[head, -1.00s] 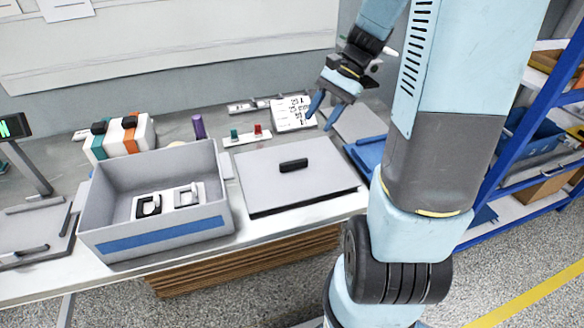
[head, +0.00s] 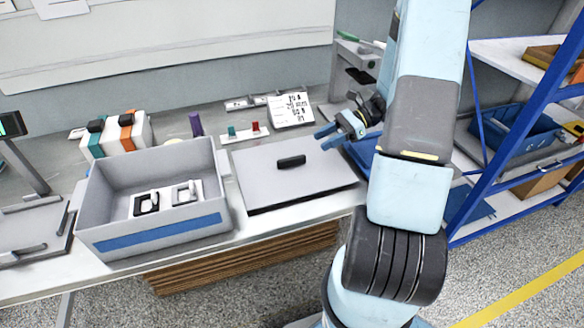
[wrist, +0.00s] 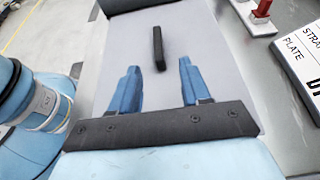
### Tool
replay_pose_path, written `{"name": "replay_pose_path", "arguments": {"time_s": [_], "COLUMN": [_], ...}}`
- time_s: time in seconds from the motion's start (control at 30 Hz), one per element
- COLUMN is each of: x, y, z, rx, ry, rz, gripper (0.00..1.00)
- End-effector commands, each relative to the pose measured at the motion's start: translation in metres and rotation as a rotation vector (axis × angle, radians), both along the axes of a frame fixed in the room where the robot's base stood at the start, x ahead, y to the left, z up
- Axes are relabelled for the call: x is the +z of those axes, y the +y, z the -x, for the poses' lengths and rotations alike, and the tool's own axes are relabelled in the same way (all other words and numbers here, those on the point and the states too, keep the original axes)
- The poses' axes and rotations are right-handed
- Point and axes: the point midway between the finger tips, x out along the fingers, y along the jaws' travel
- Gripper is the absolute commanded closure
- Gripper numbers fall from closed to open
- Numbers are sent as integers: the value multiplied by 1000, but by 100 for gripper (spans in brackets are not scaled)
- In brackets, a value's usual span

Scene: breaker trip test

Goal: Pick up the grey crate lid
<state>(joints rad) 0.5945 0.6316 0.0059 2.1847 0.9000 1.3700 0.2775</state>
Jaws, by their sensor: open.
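The grey crate lid (head: 268,187) lies flat on the bench, right of the open grey crate (head: 165,240). A black bar handle (head: 291,162) stands at the lid's middle. My gripper (head: 325,138) is open and empty, above the lid's back right part and to the right of the handle. In the wrist view the lid (wrist: 190,45) fills the middle, and its handle (wrist: 158,48) lies ahead of and between my two blue fingertips (wrist: 159,70), apart from them.
The crate holds a white piece with black and grey fittings (head: 166,198). Behind the lid are a strip with green and red pegs (head: 243,133), a purple cylinder (head: 196,124) and a printed plate (head: 291,109). A blue shelf rack (head: 520,130) stands at the right.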

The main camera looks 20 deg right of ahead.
Motion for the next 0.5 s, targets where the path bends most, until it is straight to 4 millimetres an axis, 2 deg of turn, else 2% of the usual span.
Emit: {"name": "replay_pose_path", "arguments": {"time_s": [0.3,0.5], "x": [-20,-28], "y": [50,68], "z": [1,1], "rx": [5,3], "ry": [1,0], "rz": [0,1], "gripper": [53,53]}}
